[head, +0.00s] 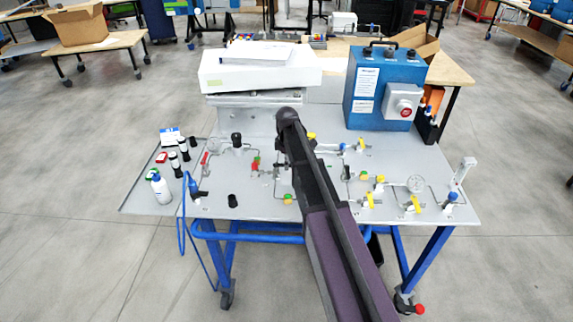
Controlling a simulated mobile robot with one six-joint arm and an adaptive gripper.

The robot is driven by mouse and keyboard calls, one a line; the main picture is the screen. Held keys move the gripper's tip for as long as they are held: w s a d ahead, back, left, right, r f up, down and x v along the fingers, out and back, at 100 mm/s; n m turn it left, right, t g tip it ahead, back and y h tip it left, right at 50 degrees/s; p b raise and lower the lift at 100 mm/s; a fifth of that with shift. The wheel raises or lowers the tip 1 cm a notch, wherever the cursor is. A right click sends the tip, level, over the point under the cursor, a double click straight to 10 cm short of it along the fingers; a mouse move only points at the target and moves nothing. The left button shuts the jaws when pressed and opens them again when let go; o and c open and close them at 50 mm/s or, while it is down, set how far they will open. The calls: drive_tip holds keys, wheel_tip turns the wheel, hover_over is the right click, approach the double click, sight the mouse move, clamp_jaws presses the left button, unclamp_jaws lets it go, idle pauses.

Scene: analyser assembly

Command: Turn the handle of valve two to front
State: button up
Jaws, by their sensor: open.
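The grey panel (320,213) on the blue-framed table carries several small valves joined by thin pipes. A red-handled valve (255,164) sits left of my arm. Yellow-handled valves sit right of it, including one toward the back (361,146), one in the middle (380,181) and others near the front edge (369,201) and (413,204). I cannot tell which is valve two, and handle directions are too small to read surely. My dark arm reaches over the middle of the panel and hides part of it. My gripper does not show.
A blue control box (385,85) with a red emergency button stands at the back right. A white instrument (258,72) stands at the back left. A white bottle (161,189) and small vials (178,163) stand on the left tray (140,200). A blue hose (181,235) hangs at the front left.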

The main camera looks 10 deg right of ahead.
clamp_jaws()
drive_tip(key=shift+s+m, duration=0.15)
drive_tip(key=shift+m, duration=0.15)
drive_tip(key=m, duration=0.2)
drive_tip(key=s+m, duration=0.1)
drive_tip(key=m, duration=0.1)
drive_tip(key=shift+s+a, duration=0.2)
drive_tip(key=shift+a, duration=0.15)
drive_tip(key=m, duration=0.2)
drive_tip(key=s+a+m, duration=0.1)
drive_tip(key=m, duration=0.2)
drive_tip(key=a+m, duration=0.1)
drive_tip(key=m, duration=0.3)
drive_tip(key=shift+s+a, duration=0.25)
drive_tip(key=shift+a, duration=0.05)
drive_tip(key=shift+a+m, duration=0.4)
drive_tip(key=shift+m, duration=0.7)
drive_tip(key=shift+a+m, duration=0.35)
drive_tip(key=shift+m, duration=0.75)
